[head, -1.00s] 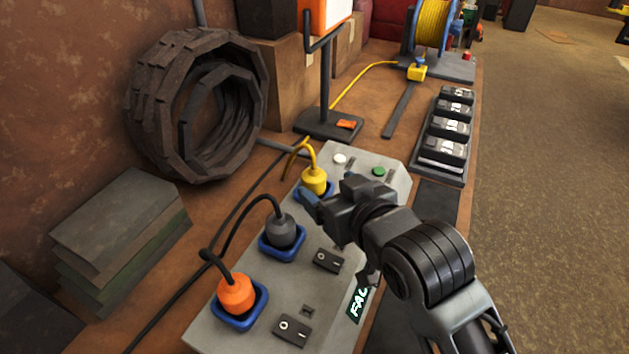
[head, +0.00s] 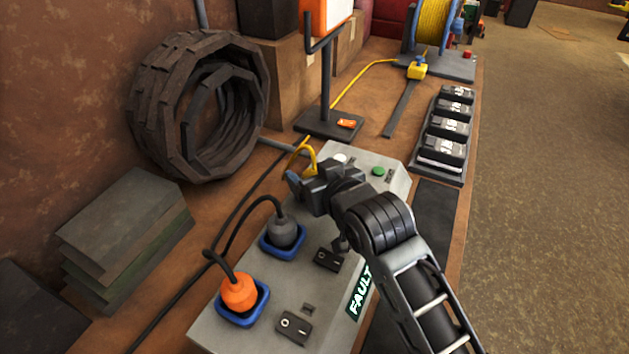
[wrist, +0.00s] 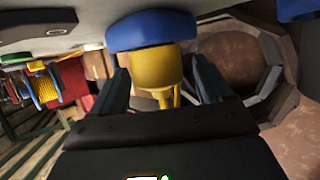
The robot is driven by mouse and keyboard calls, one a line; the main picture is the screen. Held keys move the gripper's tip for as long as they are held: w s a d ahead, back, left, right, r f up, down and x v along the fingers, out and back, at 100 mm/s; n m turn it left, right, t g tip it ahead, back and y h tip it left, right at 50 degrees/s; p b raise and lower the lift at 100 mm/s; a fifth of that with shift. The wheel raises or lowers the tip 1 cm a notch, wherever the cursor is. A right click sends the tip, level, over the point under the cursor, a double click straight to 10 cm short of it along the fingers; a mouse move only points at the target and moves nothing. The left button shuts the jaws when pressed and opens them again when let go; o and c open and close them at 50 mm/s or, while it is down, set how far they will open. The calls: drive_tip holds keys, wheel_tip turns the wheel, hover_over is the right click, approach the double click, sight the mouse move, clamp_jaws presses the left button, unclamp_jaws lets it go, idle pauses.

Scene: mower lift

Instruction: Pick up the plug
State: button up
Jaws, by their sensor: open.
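Three plugs sit in blue-rimmed sockets on a grey panel (head: 230,335): an orange plug (head: 239,291), a dark grey plug (head: 284,232) and a yellow plug (wrist: 156,68). In the head view my gripper (head: 298,180) is at the yellow plug and hides most of it; only its curved yellow cable (head: 304,152) shows clearly. In the wrist view the yellow plug is against its blue socket (wrist: 152,30), between my two open fingers. I cannot tell whether the fingers touch it.
Rocker switches (head: 294,328) and a lit FAULT sign (head: 360,292) are on the panel. A dark stand (head: 328,125) is behind it, a battery rack (head: 440,150) at back right. Coiled track (head: 145,110) and stacked slabs (head: 120,225) are at left.

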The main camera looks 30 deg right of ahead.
drive_tip(key=shift+c, duration=0.4)
drive_tip(key=c, duration=1)
